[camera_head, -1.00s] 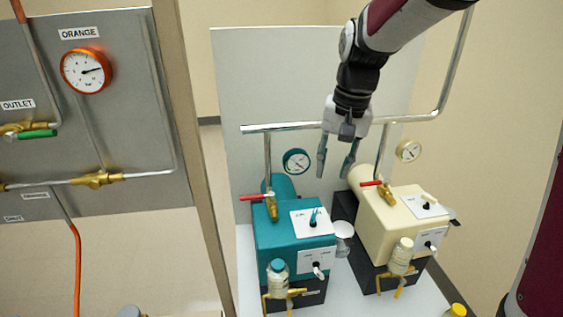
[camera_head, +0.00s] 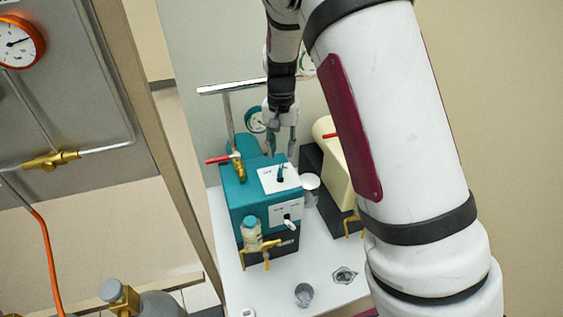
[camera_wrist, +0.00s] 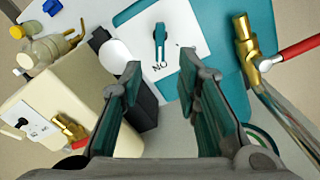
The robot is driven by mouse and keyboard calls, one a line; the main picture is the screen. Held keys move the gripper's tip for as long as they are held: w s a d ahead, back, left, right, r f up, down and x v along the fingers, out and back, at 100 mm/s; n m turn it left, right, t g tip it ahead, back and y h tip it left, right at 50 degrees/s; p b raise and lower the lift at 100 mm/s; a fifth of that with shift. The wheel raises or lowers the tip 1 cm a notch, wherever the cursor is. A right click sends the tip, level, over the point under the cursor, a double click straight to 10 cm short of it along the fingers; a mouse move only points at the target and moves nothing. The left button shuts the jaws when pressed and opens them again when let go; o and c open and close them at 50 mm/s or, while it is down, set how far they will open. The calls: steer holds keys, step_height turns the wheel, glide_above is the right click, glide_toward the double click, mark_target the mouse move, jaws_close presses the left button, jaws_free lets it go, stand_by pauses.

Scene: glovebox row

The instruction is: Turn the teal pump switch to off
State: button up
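The teal pump (camera_head: 247,194) stands on the white table, with a white label plate on its top. The pump switch (camera_head: 280,174) is a small teal lever on that plate. In the wrist view the switch (camera_wrist: 159,42) lies ahead of and between my fingertips, pointing along the picture's vertical, with printed letters beside its near end. My gripper (camera_head: 281,147) is above the back of the pump, fingers pointing down. In the wrist view my gripper (camera_wrist: 160,80) has its two teal-padded fingers apart with nothing between them. They appear clear of the switch.
A cream pump (camera_head: 334,168) stands to the right, partly hidden by my arm. A red-handled brass valve (camera_head: 236,164) rises at the teal pump's back left and shows near the right finger in the wrist view (camera_wrist: 245,42). A metal pipe (camera_head: 232,87) runs behind.

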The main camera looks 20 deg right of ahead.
mark_target(281, 166)
step_height(281, 166, down, 6)
steer(key=shift+r+p, duration=0.1)
steer(key=shift+p, duration=0.2)
jaws_close()
